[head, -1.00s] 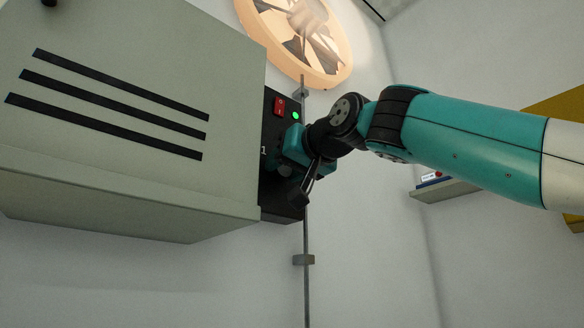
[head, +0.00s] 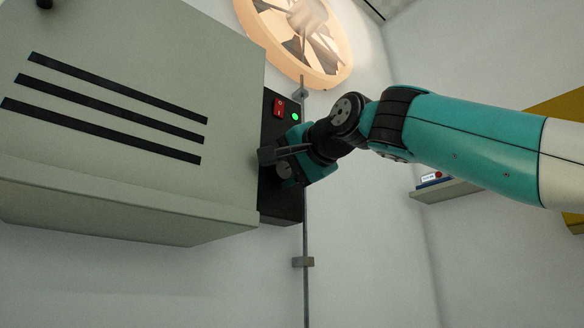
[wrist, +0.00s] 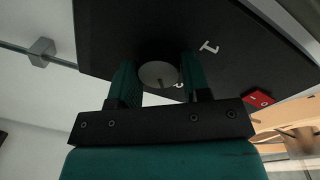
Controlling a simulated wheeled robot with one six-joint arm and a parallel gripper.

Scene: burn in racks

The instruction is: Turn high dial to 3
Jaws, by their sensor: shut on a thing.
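The round grey dial (wrist: 158,74) sits on the black control panel (wrist: 130,25) in the wrist view. My gripper (wrist: 158,80) is shut on the dial, with one teal finger on each side of it. A white mark like a 1 (wrist: 208,46) shows on the panel beside the dial. Another white mark is partly hidden by a finger. In the head view my gripper (head: 290,165) is at the black panel (head: 267,112) on the box's right end, and it hides most of the dial area.
A red switch (head: 279,107) and a lit green lamp (head: 295,117) sit above my gripper on the panel. The grey box (head: 120,180) with black slots fills the left. A thin vertical pipe (head: 306,230) runs behind. Open room lies below my arm.

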